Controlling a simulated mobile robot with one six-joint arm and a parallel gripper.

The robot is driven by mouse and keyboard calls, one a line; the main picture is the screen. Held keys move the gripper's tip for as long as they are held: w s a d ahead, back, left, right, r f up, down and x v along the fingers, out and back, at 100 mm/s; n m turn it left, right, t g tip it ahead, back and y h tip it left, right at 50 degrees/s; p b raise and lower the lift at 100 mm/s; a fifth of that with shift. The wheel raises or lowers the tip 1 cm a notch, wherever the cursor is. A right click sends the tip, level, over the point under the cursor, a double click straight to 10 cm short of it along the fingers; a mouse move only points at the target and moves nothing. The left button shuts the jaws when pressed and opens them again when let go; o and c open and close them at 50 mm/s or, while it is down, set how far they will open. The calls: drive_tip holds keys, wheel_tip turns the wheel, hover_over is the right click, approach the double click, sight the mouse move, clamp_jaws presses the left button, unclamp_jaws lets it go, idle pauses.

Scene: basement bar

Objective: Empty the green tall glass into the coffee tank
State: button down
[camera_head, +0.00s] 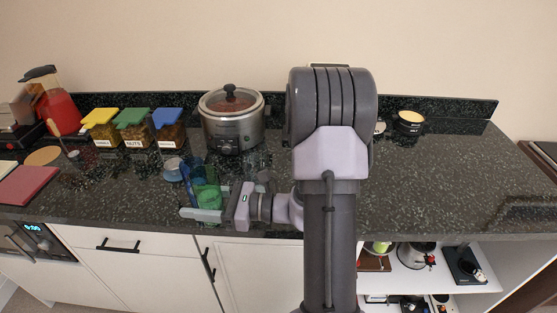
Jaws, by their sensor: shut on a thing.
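The green tall glass (208,197) is at the front left part of the dark counter. My gripper (203,205) reaches it from the right and is shut on it. The glass looks upright near the counter's front edge; I cannot tell whether it touches the counter. What is in the glass is too small to tell. No object that I can clearly identify as the coffee tank shows; my arm hides part of the counter.
Blue glassware (187,174) stands right behind the green glass. A slow cooker (232,121) is behind it. Jars with yellow, green and blue lids (135,125) line the back. A red blender (58,108) stands far left. The right counter (440,185) is mostly clear.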

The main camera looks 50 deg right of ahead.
sight(214, 168)
drive_tip(key=s+d+n+g+y+b, duration=0.1)
drive_tip(key=s+d+b, duration=0.2)
drive_tip(key=s+d, duration=0.1)
drive_tip(key=shift+s+d+f, duration=0.15)
drive_tip(key=shift+d+f, duration=0.2)
drive_tip(key=shift+d, duration=0.35)
drive_tip(key=shift+r+m, duration=0.1)
drive_tip(key=shift+m, duration=0.2)
drive_tip(key=shift+w+d+r+m+t+p, duration=0.15)
drive_tip(key=shift+r+m+t, duration=0.35)
drive_tip(key=shift+r+m, duration=1.1)
drive_tip(key=shift+d+r+m+t+p, duration=0.1)
drive_tip(key=shift+d+r+m+t, duration=0.3)
drive_tip(key=shift+r+m, duration=1.25)
drive_tip(key=shift+w+d+r+m+t+p, duration=0.15)
drive_tip(key=shift+r+m+t, duration=0.55)
drive_tip(key=shift+m, duration=1.65)
drive_tip(key=shift+a+r+m+p, duration=0.15)
drive_tip(key=shift+r+m+p, duration=0.45)
drive_tip(key=shift+r+m, duration=0.1)
drive_tip(key=shift+r+m+t+h+p, duration=0.15)
drive_tip(key=shift+r+m+t+p, duration=0.1)
drive_tip(key=shift+r+m+p, duration=0.35)
drive_tip(key=shift+r+m+t+h+p, duration=0.2)
drive_tip(key=shift+m+p, duration=0.25)
drive_tip(key=shift+m, duration=0.35)
